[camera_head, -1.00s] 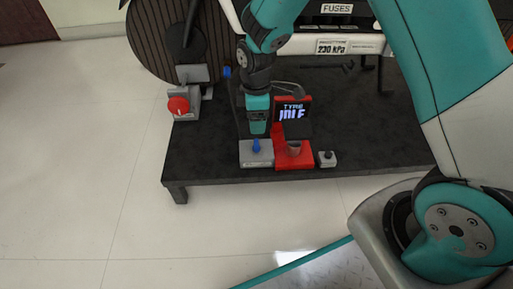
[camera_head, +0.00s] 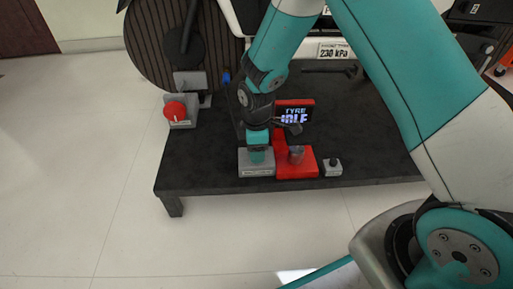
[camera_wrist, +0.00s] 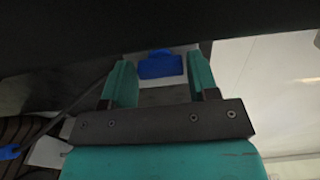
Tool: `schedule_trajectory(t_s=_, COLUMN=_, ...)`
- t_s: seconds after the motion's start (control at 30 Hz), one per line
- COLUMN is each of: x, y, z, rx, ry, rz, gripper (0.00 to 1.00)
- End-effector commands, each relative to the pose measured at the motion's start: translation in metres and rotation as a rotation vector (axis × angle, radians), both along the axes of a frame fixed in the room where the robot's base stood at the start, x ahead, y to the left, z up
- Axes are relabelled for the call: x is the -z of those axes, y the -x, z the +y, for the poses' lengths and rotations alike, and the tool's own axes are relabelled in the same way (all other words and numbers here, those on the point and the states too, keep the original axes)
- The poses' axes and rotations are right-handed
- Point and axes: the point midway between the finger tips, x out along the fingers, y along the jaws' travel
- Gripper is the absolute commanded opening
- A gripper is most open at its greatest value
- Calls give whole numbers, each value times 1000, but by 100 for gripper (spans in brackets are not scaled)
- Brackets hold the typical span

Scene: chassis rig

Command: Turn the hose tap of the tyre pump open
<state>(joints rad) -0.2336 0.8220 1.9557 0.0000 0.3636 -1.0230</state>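The tyre pump (camera_head: 297,170) is a red unit on the dark bench, with a screen (camera_head: 294,115) behind reading "TYRE IDLE". A grey block (camera_head: 256,171) adjoins its left side. The blue tap handle on this block is hidden behind my gripper (camera_head: 257,156) in the head view. In the wrist view the blue handle (camera_wrist: 160,64) shows between the two teal fingers of my gripper (camera_wrist: 161,78). The fingers stand apart, one on each side of it. I cannot tell whether they touch it.
A red round knob (camera_head: 175,111) on a grey base stands at the bench's left. A small grey box with a black button (camera_head: 332,167) sits right of the pump. A large ribbed wheel (camera_head: 160,45) stands behind. The front strip of the bench (camera_head: 300,184) is clear.

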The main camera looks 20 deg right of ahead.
Motion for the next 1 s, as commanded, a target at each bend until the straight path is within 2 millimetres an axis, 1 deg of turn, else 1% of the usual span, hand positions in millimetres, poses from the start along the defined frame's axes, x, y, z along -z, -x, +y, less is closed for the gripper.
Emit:
schedule_trajectory(t_s=0.03, x=0, y=0, z=0, rx=0, ry=0, rz=0, gripper=42)
schedule_trajectory(t_s=0.07, x=0, y=0, z=0, rx=0, ry=0, rz=0, gripper=36)
schedule_trajectory(t_s=0.1, x=0, y=0, z=0, rx=0, ry=0, rz=0, gripper=26)
schedule_trajectory(t_s=0.13, x=0, y=0, z=0, rx=0, ry=0, rz=0, gripper=23)
schedule_trajectory(t_s=0.37, x=-1, y=0, z=0, rx=13, ry=0, rz=1, gripper=23)
schedule_trajectory(t_s=0.57, x=-4, y=0, z=0, rx=82, ry=1, rz=1, gripper=23)
schedule_trajectory(t_s=0.77, x=-6, y=1, z=0, rx=226, ry=1, rz=3, gripper=23)
schedule_trajectory(t_s=1.0, x=-7, y=1, z=0, rx=451, ry=1, rz=3, gripper=23)
